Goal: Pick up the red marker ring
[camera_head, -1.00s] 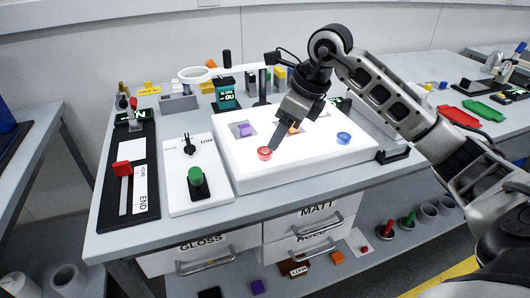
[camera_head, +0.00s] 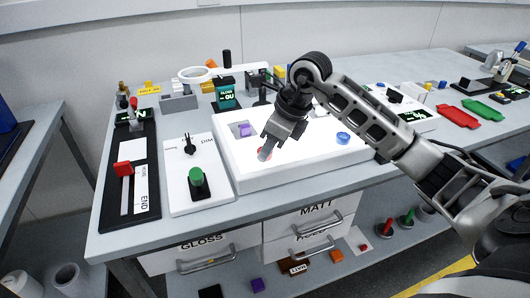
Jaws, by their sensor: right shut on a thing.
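The red marker ring (camera_head: 262,150) lies at the left front part of the glowing white light panel (camera_head: 235,172). My right gripper (camera_head: 265,154) reaches down from the upper right and is shut on the ring. Its fingers cover most of the ring, so only a small red part shows. I cannot tell whether the ring is lifted off the panel. My left gripper is not in view.
A blue ring (camera_head: 343,138) lies on the panel to the right, and a purple block (camera_head: 243,130) lies behind left. A dimmer board with a green knob (camera_head: 196,177) stands left of the panel. A magnifier (camera_head: 195,74) stands behind.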

